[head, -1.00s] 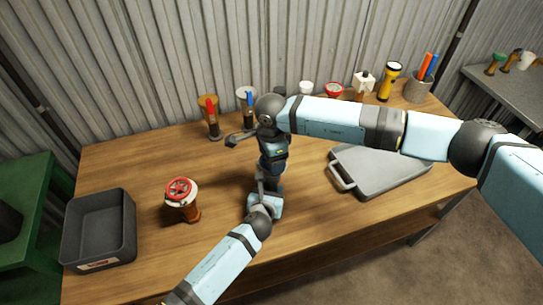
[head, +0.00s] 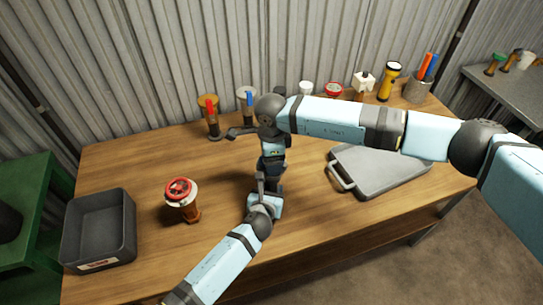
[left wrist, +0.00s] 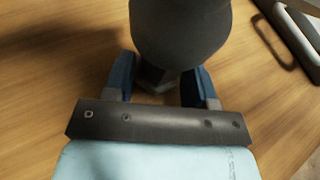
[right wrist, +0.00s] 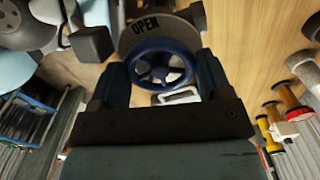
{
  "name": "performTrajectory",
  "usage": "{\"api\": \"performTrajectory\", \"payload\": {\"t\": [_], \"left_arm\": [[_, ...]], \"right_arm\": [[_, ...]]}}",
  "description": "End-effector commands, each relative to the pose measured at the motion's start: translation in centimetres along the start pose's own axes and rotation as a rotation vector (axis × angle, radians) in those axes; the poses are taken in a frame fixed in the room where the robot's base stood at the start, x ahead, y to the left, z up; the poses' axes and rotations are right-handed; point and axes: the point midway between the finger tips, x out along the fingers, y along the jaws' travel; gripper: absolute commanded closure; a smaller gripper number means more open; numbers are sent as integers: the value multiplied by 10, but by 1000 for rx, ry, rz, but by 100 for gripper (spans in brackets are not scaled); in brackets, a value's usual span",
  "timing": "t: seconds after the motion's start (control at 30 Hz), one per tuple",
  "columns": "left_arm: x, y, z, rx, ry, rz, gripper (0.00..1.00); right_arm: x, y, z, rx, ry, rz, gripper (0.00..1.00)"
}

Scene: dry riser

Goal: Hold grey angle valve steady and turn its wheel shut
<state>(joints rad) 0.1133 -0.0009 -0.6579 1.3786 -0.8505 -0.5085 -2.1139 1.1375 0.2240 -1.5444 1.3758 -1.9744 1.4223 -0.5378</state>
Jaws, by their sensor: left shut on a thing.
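The grey angle valve (left wrist: 180,30) fills the top of the left wrist view as a dark grey rounded body. My left gripper (left wrist: 160,82) has a blue finger on each side of it and is shut on it. In the right wrist view the blue handwheel (right wrist: 162,66) lies between the fingers of my right gripper (right wrist: 160,80), in front of a grey disc marked OPEN. Whether the fingers press on its rim is unclear. In the head view my left gripper (head: 262,192) is low and my right gripper (head: 272,165) above it, largely hiding the valve.
A red-wheeled valve (head: 181,195) and a dark grey bin (head: 130,215) stand at the left of the wooden table (head: 130,155). Several valves, a yellow flashlight (head: 389,82) and a pen cup (head: 418,90) line the back.

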Motion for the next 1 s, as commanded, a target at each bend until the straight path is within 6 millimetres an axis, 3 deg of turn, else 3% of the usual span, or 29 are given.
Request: {"api": "performTrajectory", "payload": {"t": [0.03,0.1,0.47,0.57,1.0], "left_arm": [[0,2,-2,1,4,4,91],[0,2,-2,1,4,4,91],[0,2,-2,2,3,3,91],[0,2,-2,2,3,3,91],[0,1,-2,2,3,3,91]], "right_arm": [[0,0,0,-1,0,1,19],[0,0,0,-1,0,1,3],[-4,0,0,-1,0,0,3],[-16,0,0,-1,-2,-2,3],[-103,0,0,-2,0,-2,3]]}}
